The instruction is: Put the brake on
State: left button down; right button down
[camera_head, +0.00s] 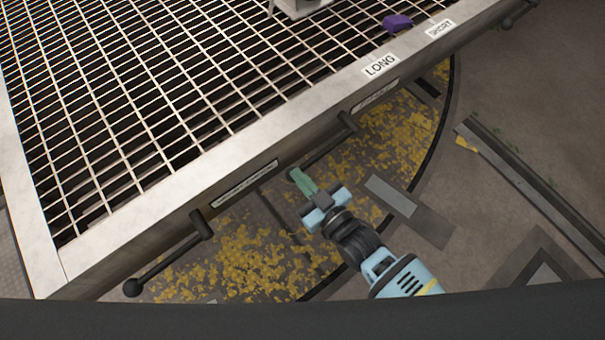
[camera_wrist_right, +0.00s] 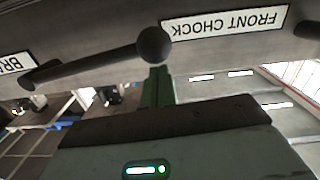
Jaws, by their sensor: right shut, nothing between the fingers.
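The brake lever (camera_head: 322,152) is a dark bar on the side of the grated deck, beside a plate that is hard to read in the head view. In the right wrist view the lever (camera_wrist_right: 95,65) runs from its pivot by a plate starting "BRA" to a round black knob (camera_wrist_right: 154,44). My right gripper (camera_head: 301,180) is shut and empty, its green fingers at the knob end. In the wrist view the fingertips (camera_wrist_right: 157,72) are just below the knob; I cannot tell whether they touch it. My left gripper is not in view.
A second lever (camera_head: 165,263) sticks out further left, near the plate (camera_head: 245,182) that reads "FRONT CHOCK" in the wrist view (camera_wrist_right: 225,22). Above are the deck grating (camera_head: 150,80), a "LONG" label (camera_head: 380,65), a "SHORT" label (camera_head: 440,28) and a purple block (camera_head: 397,22).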

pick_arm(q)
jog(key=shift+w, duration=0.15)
